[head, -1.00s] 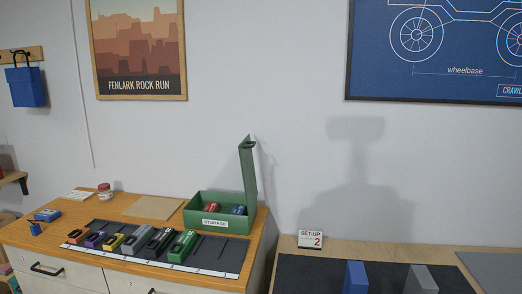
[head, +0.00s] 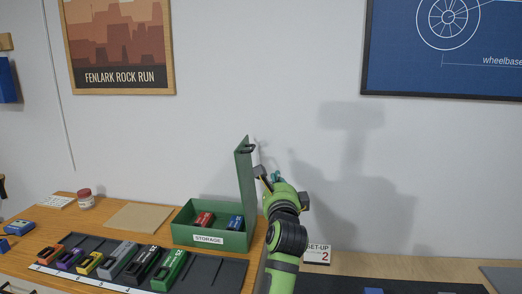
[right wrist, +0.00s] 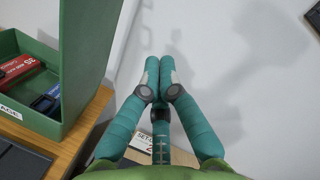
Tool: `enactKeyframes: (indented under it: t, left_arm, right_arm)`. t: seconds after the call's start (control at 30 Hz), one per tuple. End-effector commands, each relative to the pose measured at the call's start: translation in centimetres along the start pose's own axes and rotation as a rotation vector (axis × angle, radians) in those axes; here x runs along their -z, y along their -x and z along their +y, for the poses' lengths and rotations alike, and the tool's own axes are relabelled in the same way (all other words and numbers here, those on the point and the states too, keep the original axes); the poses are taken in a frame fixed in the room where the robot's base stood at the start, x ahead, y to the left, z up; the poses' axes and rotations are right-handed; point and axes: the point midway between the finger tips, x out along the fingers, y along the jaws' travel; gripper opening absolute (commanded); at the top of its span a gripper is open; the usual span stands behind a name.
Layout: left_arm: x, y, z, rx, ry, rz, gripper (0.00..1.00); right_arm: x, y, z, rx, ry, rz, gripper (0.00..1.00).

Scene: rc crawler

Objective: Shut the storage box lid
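The green storage box (head: 210,236) stands on the wooden cabinet top, with a red battery pack (head: 204,219) and a blue one (head: 236,222) inside. Its lid (head: 245,190) stands upright, hinged at the box's right side, with a dark handle near the top. My right gripper (head: 262,176) is just right of the lid, near its upper part. In the right wrist view the teal fingers (right wrist: 160,65) are together with nothing between them, and the lid (right wrist: 88,55) is to their left, apart from them. My left gripper is not in view.
A dark tray (head: 210,272) with several coloured packs lies in front of the box. A tan board (head: 138,216) and a jar (head: 86,199) are to the left. A "SET-UP 2" sign (head: 317,255) stands on the right-hand bench. The wall is close behind.

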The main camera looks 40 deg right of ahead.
Motion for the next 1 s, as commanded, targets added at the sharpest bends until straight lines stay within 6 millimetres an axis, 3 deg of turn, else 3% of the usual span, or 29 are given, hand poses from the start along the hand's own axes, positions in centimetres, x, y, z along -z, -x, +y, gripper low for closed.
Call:
enactKeyframes:
  t: [0.17,0.33,0.47,0.73,0.8,1.0]
  left_arm:
    - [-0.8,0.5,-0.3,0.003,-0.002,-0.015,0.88]
    - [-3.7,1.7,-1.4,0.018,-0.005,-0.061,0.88]
    - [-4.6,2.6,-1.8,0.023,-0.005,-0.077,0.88]
    - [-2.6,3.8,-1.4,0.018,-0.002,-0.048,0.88]
    - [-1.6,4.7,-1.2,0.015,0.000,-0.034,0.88]
    - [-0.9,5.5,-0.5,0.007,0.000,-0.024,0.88]
  right_arm:
    - [-0.1,-1.1,-0.1,0.000,-0.001,0.001,0.00]
    - [-0.1,-3.8,-0.3,-0.001,0.001,0.000,0.00]
    - [-0.1,-6.2,-0.3,-0.001,0.002,0.001,0.00]
    - [-0.2,-10.4,-0.2,-0.002,0.000,0.000,0.00]
    - [-1.8,-10.5,-0.4,-0.002,-0.004,-0.002,0.00]
    - [-3.6,-10.9,-0.1,-0.002,-0.001,-0.001,0.00]
